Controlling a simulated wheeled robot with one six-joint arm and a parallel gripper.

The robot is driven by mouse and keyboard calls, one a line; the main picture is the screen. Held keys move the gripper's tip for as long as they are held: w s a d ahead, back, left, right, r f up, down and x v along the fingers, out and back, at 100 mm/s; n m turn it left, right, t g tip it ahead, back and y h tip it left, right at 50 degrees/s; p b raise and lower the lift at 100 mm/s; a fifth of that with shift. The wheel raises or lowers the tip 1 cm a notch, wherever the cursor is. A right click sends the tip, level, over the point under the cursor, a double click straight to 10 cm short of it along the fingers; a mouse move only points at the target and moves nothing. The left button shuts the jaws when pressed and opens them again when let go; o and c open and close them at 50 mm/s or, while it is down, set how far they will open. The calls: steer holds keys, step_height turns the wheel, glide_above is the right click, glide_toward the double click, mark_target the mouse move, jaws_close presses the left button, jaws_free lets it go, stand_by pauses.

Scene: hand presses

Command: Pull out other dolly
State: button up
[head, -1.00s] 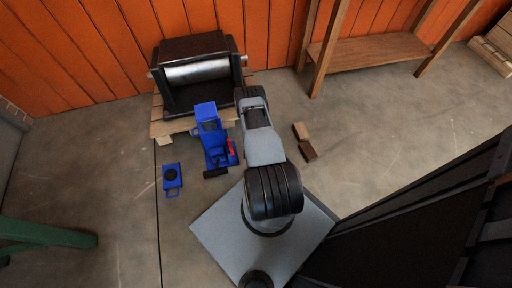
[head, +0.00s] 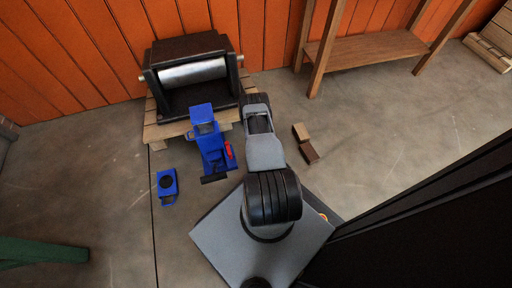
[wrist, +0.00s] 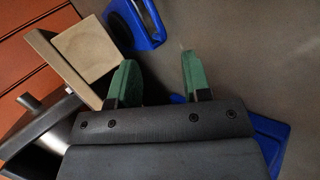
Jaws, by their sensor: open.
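A small blue dolly (head: 167,186) with a round black pad and a loop handle lies on the floor left of the blue jack (head: 210,146). A blue dolly with a black pad also shows at the top of the wrist view (wrist: 146,35). The jack, with a red part, stands against the front of the wooden pallet (head: 160,132) under the press. My gripper (wrist: 160,76) is open with two green fingertips, nothing between them, near a pallet block (wrist: 88,48). In the head view my gripper cannot be made out. Blue parts (wrist: 272,140) show behind it.
The heavy black press (head: 188,44) with a steel roller sits on the pallet by the orange wall. Two brown blocks (head: 306,144) lie on the floor right of my arm. A wooden bench (head: 370,50) stands at the right.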

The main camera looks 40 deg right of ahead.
steer(key=b+x, duration=0.3)
steer(key=x, duration=0.3)
steer(key=shift+a+f+b, duration=0.1)
steer(key=shift+a+b, duration=0.05)
steer(key=shift+b, duration=0.25)
steer(key=shift+w+d+f, duration=0.25)
steer(key=shift+w+d, duration=0.05)
steer(key=shift+d, duration=0.05)
steer(key=shift+c, duration=0.2)
steer(key=c, duration=0.7)
jaws_close()
